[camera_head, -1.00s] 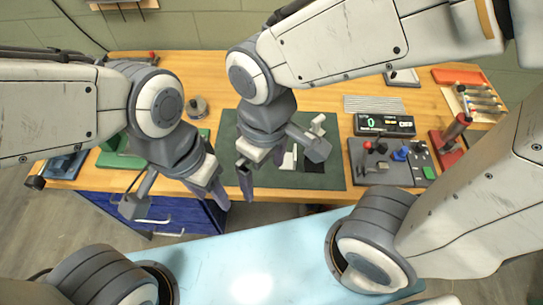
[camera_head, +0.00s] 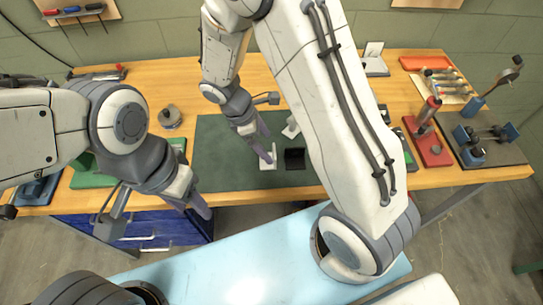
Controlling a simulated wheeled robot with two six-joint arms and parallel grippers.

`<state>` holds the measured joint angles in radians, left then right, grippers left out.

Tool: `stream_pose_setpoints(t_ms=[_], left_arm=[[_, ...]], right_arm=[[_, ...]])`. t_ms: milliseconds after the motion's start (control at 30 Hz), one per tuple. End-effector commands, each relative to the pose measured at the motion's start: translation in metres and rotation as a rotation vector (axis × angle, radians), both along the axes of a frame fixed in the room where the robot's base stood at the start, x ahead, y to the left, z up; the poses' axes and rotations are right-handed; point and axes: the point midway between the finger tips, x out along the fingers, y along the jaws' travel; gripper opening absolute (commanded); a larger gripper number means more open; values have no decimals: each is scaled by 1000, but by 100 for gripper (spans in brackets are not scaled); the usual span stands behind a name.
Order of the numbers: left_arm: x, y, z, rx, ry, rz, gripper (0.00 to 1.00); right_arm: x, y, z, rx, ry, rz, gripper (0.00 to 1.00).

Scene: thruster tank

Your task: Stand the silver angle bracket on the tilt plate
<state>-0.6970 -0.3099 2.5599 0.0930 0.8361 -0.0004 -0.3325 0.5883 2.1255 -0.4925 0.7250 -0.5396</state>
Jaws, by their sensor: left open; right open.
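Small angle brackets stand on the dark green mat (camera_head: 215,165): a pale L-shaped one (camera_head: 269,163), a black one (camera_head: 294,159) to its right, and another pale one (camera_head: 291,126) behind, partly hidden by my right arm. I cannot tell for sure which pale one is the silver angle bracket. My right gripper (camera_head: 265,147) is open, its fingertips close to the front pale bracket; contact cannot be told. A small grey base with an upright pale panel (camera_head: 374,52) at the back may be the tilt plate. My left gripper (camera_head: 196,208) is open and empty at the table's front edge.
A round metal knob-like part (camera_head: 169,116) stands left of the mat. A red base with a post (camera_head: 428,141), a rack of tubes (camera_head: 448,84) and a dark board with blue fixtures (camera_head: 487,138) fill the right side. The mat's left half is clear.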

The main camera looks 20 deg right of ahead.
Motion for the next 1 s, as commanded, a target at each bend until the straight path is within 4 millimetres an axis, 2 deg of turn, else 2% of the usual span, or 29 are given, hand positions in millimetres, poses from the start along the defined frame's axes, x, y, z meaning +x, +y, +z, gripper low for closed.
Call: stream_pose_setpoints(t_ms=[133, 400, 667, 700, 733, 867, 900, 933, 967, 1000], left_arm=[[0, 0, 4, 0, 0, 0, 50], [0, 0, 8, 0, 0, 0, 50], [0, 0, 8, 0, 0, 0, 50], [0, 0, 8, 0, 0, 0, 50], [0, 0, 8, 0, 0, 0, 50], [0, 0, 8, 0, 0, 0, 50], [0, 0, 8, 0, 0, 0, 50], [0, 0, 8, 0, 0, 0, 50], [0, 0, 8, 0, 0, 0, 50], [0, 0, 8, 0, 0, 0, 50]], right_arm=[[-1, -6, -11, -1, 3, -2, 100], [-3, -21, -46, -1, 2, -2, 100], [-2, -22, -49, 1, -2, -1, 100], [-2, -22, -49, 2, -1, -2, 96], [-2, -22, -49, 1, -1, -2, 85], [-2, -22, -49, 0, -2, -1, 35], [-2, -22, -49, 0, -2, -1, 20], [-2, -22, -49, 0, -2, -1, 18], [-2, -22, -49, 0, -2, -1, 9], [-2, -22, -49, 0, -2, -1, 9]])
